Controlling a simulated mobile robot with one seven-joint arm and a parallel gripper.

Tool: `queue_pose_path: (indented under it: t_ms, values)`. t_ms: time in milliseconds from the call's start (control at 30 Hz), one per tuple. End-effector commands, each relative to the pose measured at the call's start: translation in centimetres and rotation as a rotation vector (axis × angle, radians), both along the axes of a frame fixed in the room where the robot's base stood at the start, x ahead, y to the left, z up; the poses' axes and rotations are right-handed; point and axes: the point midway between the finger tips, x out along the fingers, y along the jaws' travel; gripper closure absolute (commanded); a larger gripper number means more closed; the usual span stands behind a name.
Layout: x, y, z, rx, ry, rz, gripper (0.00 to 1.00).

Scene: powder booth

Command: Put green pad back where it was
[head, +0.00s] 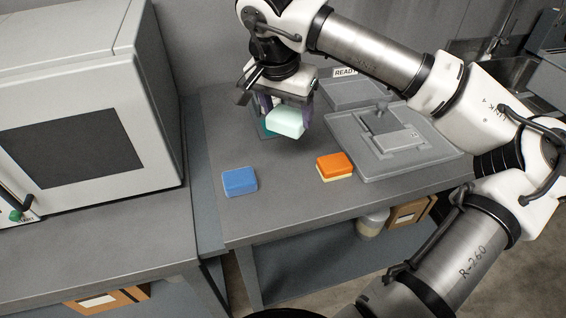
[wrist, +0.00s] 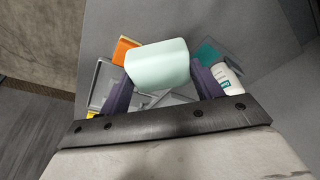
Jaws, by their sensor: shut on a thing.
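A pale mint-green pad (head: 287,122) is held between the fingers of my gripper (head: 286,106), over the back left of the grey table. In the wrist view the pad (wrist: 158,66) spans the gap between the two dark purple fingers of my gripper (wrist: 162,82). The gripper is shut on it. A darker teal patch (head: 262,128) shows partly behind the held pad on the table. The teal thing also shows in the wrist view (wrist: 208,54). I cannot tell how high the pad is above the table.
A blue pad (head: 240,181) lies at the front left of the table. An orange-topped pad (head: 334,166) lies near the grey lidded tray (head: 420,165). A white bottle (wrist: 230,72) shows beside a finger. A large grey oven-like box (head: 75,130) stands left.

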Motion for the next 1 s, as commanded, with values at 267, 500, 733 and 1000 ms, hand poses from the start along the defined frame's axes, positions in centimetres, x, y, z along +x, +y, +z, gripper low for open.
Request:
queue_pose_path:
  t_ms: [267, 500, 733, 1000]
  values:
    - [-0.1, 0.0, -7.1, 0.003, 0.004, 0.002, 0.57]
    - [0.0, 0.0, -10.0, 0.001, 0.0, 0.0, 0.57]
    - [0.0, 0.0, -13.1, 0.002, 0.002, 0.0, 0.57]
    - [0.0, 0.0, -14.3, 0.0, -0.001, 0.001, 0.57]
